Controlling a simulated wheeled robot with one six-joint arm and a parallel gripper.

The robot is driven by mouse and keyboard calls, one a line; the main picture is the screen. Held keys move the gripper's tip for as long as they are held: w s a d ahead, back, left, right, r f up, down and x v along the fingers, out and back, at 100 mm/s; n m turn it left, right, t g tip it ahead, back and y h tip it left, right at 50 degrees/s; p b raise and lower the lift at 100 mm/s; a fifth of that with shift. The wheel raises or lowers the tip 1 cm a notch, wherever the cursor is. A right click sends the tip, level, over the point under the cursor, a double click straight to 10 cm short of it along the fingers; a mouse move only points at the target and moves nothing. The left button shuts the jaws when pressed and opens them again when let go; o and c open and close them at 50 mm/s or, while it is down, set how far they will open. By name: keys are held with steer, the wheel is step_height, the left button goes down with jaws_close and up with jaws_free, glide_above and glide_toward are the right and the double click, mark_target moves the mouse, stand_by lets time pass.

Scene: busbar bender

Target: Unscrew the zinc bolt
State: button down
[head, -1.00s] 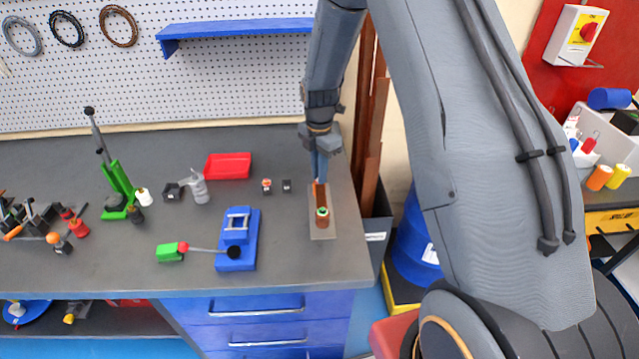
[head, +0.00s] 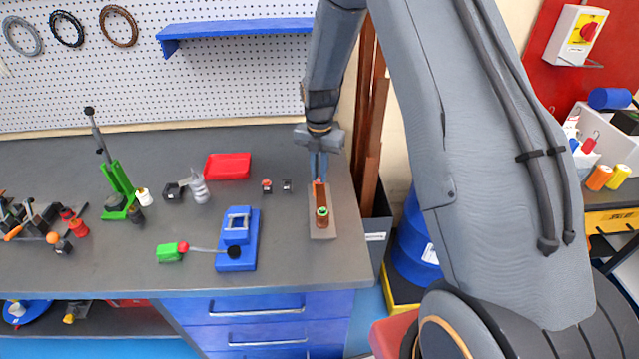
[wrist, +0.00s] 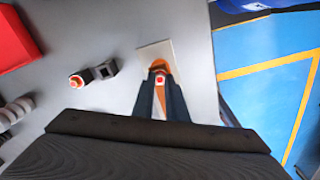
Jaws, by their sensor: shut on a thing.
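My gripper (head: 319,179) points down at the far end of a copper bar (head: 320,195) on a flat plate (head: 322,234) on the bench. In the wrist view, its fingers (wrist: 160,96) are closed in around a small red-and-white spot and orange copper, over the pale plate (wrist: 150,51). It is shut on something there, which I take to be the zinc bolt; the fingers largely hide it. A fastener with a green ring (head: 322,212) stands on the bar's near part, apart from the fingers.
A small orange-topped part (head: 267,186) and a dark block (head: 287,186) lie left of the plate. A red tray (head: 228,166), a blue bender (head: 237,240) and a green press (head: 117,187) stand farther left. Copper bars (head: 371,150) stand upright behind the bench's right edge.

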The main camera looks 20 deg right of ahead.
steer(key=n, duration=0.5)
steer(key=shift+n, duration=0.3)
steer(key=c, duration=2)
jaws_free()
steer(key=m, duration=0.5)
steer(key=shift+m, duration=0.4)
steer(key=m, duration=0.5)
steer(key=shift+m, duration=0.4)
